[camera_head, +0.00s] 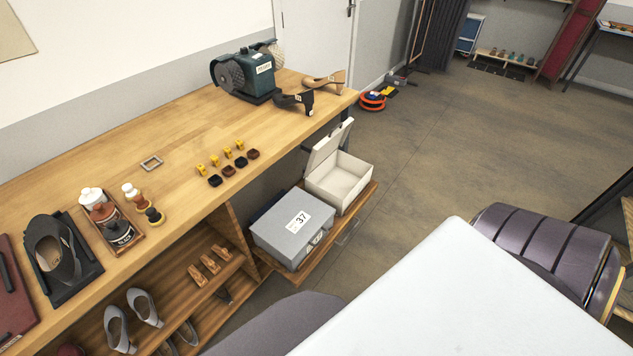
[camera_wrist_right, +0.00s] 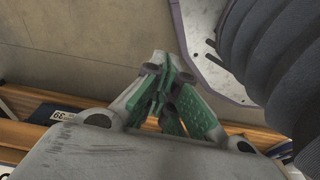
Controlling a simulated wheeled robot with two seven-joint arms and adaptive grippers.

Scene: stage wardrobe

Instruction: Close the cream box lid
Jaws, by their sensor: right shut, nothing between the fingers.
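The cream box (camera_head: 343,184) sits at the far end of the low wooden shelf in the head view. Its lid (camera_head: 329,146) stands open, tilted up along the box's left side, and the inside looks empty. My right gripper (camera_wrist_right: 160,88) shows only in the right wrist view, with its green-padded fingers together and nothing between them. Wooden edges and floor lie beyond the fingers. I cannot make out the cream box in that view, nor the gripper's distance from it. My left gripper is in neither view.
A closed grey box (camera_head: 292,225) labelled 37 stands beside the cream box, nearer me. The wooden workbench (camera_head: 120,165) above holds a green machine (camera_head: 244,75), shoes and bottles. Open floor (camera_head: 420,165) lies right of the shelf. The wrist view shows a numbered label (camera_wrist_right: 62,115).

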